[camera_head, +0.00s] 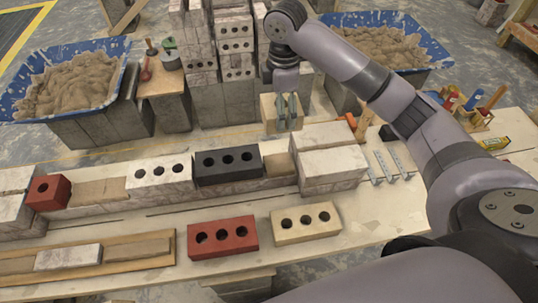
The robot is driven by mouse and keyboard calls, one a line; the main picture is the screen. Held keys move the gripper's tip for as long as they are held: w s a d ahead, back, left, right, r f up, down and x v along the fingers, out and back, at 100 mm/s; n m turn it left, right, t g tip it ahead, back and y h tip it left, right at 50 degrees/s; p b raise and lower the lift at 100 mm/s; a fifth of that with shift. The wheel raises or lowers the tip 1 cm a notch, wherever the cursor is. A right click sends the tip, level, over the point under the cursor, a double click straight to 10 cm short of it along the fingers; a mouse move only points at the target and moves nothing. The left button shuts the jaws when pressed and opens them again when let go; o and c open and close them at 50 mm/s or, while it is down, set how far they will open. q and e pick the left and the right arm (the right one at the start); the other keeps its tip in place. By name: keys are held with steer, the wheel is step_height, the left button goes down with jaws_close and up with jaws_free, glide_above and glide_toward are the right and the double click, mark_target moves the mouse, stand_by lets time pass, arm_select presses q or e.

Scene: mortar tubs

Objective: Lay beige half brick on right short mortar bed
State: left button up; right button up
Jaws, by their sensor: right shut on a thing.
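The beige half brick (268,115) is in my right gripper (287,110), whose fingers are shut on it. It is behind the wall course, close to the stacked white bricks; whether it touches anything below is hard to tell. The right short mortar bed (278,165) is a tan patch between the black brick (228,165) and the white end bricks (333,163). The bed is bare and lies nearer the camera than the half brick. My left gripper is not in view.
The course also holds a white holed brick (159,174), another mortar bed (98,192) and a red half brick (48,192). A red brick (222,238) and a beige brick (306,223) lie in front. Brick stacks (236,45) and mortar tubs (70,82) stand behind.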

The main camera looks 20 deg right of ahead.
step_height(320, 180, down, 14)
steer(key=shift+f, duration=2.4)
steer(key=o, duration=1.9)
steer(key=shift+s+f, duration=0.1)
steer(key=shift+f, duration=0.1)
steer(key=shift+o, duration=0.2)
step_height(320, 180, up, 12)
steer(key=shift+r, duration=0.2)
